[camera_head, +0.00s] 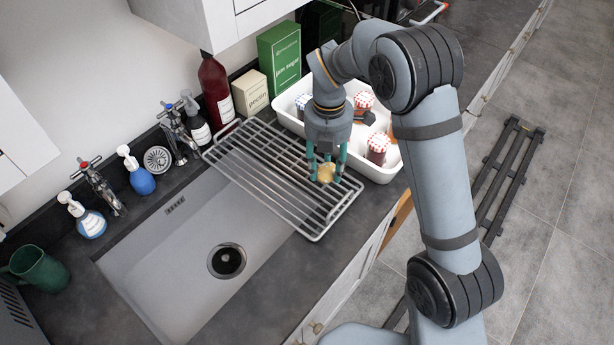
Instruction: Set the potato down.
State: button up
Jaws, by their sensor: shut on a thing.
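The potato (326,173) is a small tan-yellow lump between the teal fingers of my gripper (326,176). My gripper points down and is shut on it. The potato is over the right part of the grey wire rack (262,184); I cannot tell whether it touches the bars. The rack lies across the right end of the sink (160,262) and the counter beside it.
A white tray (384,174) with several jars stands behind and right of my gripper. A green box (279,58), a cream box (250,92) and a red bottle (217,90) stand by the wall. Taps and soap bottles line the sink's back. The rack's left part is clear.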

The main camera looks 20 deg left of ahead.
aim_at(311, 190)
jog(key=a, duration=0.1)
jog(key=a+f, duration=0.1)
jog(key=a, duration=0.1)
jog(key=shift+s+f+p, duration=0.3)
jog(key=shift+a+f, duration=0.35)
jog(key=shift+f, duration=0.05)
jog(key=shift+f+p, duration=0.65)
jog(key=shift+f, duration=1.3)
jog(key=shift+f, duration=0.15)
jog(key=o, duration=1.2)
notch_tip(311, 190, up, 12)
jog(key=shift+r+b, duration=0.2)
jog(key=shift+b, duration=0.3)
